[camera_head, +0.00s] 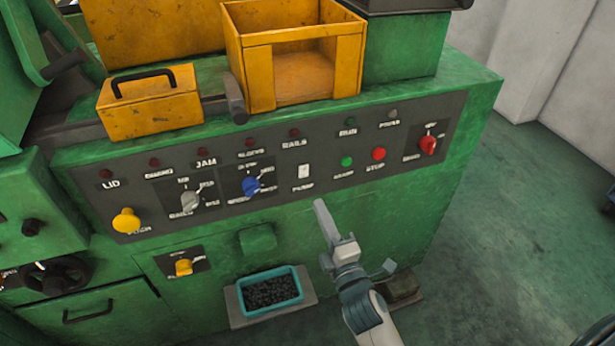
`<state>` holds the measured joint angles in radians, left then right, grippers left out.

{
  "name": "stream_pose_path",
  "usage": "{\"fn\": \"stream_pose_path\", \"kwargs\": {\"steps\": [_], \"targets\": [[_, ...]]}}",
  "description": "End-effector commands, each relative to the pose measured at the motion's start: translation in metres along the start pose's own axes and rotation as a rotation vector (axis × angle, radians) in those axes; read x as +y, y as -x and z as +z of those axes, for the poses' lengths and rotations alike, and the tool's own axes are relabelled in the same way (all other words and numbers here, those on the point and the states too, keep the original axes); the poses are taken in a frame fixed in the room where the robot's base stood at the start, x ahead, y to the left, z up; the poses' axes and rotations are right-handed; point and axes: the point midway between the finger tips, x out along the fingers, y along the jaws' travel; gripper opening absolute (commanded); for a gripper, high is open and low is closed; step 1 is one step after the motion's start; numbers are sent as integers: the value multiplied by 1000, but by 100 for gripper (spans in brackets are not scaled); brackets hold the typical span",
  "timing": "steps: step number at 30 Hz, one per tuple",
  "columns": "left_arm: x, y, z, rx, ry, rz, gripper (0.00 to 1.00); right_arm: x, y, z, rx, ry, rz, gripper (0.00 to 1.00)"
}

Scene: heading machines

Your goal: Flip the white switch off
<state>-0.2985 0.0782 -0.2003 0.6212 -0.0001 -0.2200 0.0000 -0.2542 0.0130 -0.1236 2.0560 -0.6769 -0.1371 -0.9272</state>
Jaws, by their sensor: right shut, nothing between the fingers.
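The white switch (303,171) is a small rocker on the dark control panel (325,150) of the green machine, above the "PUMP" label. I cannot tell which way it is tipped. My right gripper (321,205) comes up from the bottom of the view and is shut and empty. Its tip is just below the panel's lower edge, a little below and to the right of the white switch, and looks apart from it. My left gripper is not in view.
Near the switch are a blue knob (251,186), a green button (347,161), a red button (379,153) and a red knob (428,145). A teal tray (302,275) of dark pieces sits below on a ledge. Open floor (530,220) lies to the right.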

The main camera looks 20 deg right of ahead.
Motion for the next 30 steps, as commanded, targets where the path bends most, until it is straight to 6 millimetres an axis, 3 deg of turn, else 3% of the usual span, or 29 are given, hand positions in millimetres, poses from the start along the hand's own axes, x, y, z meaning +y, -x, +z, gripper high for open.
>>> {"fn": "stream_pose_path", "kwargs": {"steps": [9,15,21,30], "targets": [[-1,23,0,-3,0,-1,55,4,-58,0,0,0,1,0],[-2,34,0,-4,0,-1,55,3,-87,0,-1,0,0,0],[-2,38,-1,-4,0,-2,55,1,-100,0,0,1,0,0],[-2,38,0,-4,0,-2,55,0,-102,0,0,1,0,0]]}}
